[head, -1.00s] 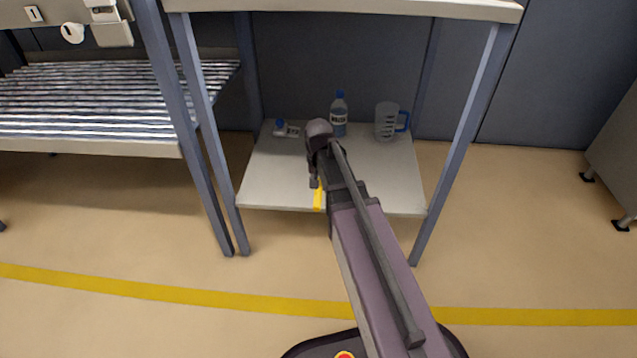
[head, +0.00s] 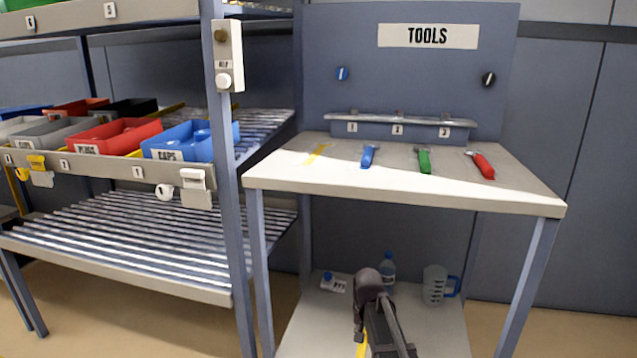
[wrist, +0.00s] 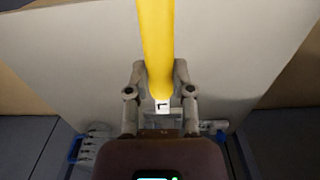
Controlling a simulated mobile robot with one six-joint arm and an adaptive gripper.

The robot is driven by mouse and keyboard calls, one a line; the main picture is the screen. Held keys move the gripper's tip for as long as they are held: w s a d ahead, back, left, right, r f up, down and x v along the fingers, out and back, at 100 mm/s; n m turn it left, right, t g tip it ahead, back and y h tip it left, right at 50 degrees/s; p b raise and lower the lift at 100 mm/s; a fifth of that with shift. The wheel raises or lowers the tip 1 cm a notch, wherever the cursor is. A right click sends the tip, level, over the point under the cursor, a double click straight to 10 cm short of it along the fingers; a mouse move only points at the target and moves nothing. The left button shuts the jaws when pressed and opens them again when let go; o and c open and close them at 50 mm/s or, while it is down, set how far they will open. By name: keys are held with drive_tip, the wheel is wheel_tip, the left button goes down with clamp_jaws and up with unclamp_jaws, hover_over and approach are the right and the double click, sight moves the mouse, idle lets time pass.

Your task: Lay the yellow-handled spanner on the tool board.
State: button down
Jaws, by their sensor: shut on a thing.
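My gripper (wrist: 161,82) is shut on the yellow handle of the spanner (wrist: 156,35), which runs up out of the top of the wrist view. In the head view a bit of the yellow handle (head: 361,346) shows below my gripper, in front of the low shelf; the spanner's head is hidden. The upright tool board (head: 410,75) with a TOOLS sign stands at the back of the table (head: 400,182). A thin, flat yellow shape (head: 318,153) lies on the tabletop at the left; I cannot tell if it is a mark or a tool.
Blue (head: 369,155), green (head: 424,160) and red (head: 481,165) spanners lie on the table. A numbered ledge (head: 400,130) runs behind them. A bottle (head: 387,270) and a jug (head: 436,284) stand on the low shelf (head: 310,320). A rack with bins (head: 115,137) stands left.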

wheel_tip(320, 180, up, 10)
drive_tip(key=p, duration=0.8)
drive_tip(key=shift+p, duration=0.35)
drive_tip(key=shift+d, duration=0.1)
